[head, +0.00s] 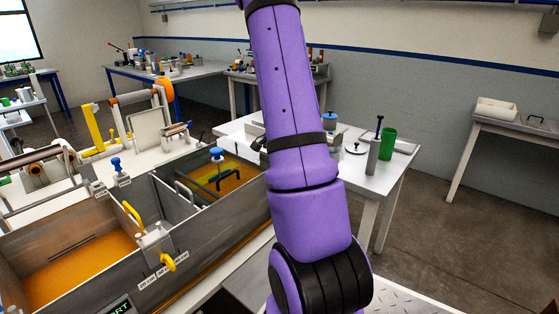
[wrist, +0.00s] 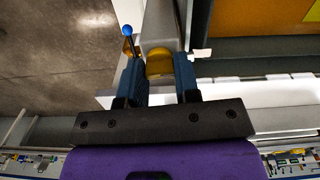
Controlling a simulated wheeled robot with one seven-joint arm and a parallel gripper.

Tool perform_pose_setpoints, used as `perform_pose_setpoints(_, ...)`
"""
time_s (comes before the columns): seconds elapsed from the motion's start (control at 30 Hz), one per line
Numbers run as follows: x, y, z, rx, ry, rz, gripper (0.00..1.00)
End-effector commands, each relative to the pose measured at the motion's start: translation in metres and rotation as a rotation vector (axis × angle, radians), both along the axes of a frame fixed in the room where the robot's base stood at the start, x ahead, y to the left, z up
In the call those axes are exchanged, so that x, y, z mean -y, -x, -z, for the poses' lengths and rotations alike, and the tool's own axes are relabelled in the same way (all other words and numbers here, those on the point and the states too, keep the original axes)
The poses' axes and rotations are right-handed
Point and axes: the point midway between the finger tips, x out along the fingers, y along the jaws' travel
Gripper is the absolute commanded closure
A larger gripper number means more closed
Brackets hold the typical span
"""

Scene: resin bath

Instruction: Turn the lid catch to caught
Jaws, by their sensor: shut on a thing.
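In the wrist view my gripper (wrist: 158,60) is shut on a yellow knob (wrist: 159,67), with one finger on each side of it. The knob sits at the end of a grey housing (wrist: 160,24). It looks like the lid catch, but its markings and setting cannot be read. In the head view my purple arm reaches down at the centre, and the gripper and knob are out of sight. The resin bath (head: 150,262) stands at the left with orange liquid; its yellow handles (head: 132,213) are apart from my arm.
A blue-tipped lever (wrist: 127,31) stands just left of the housing in the wrist view. A side table (head: 400,165) with a grey cylinder (head: 373,158) and a green cup (head: 388,143) is right of my arm. The floor at the right (head: 450,235) is clear.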

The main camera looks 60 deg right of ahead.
Motion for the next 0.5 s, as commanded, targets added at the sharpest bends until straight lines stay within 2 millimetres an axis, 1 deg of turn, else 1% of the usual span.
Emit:
perform_pose_setpoints(0.2,-0.0002,-0.0002,0.0002,-0.001,0.000,0.072,0.94)
perform_pose_setpoints(0.5,-0.0002,-0.0001,0.0002,0.000,-0.001,0.100,0.94)
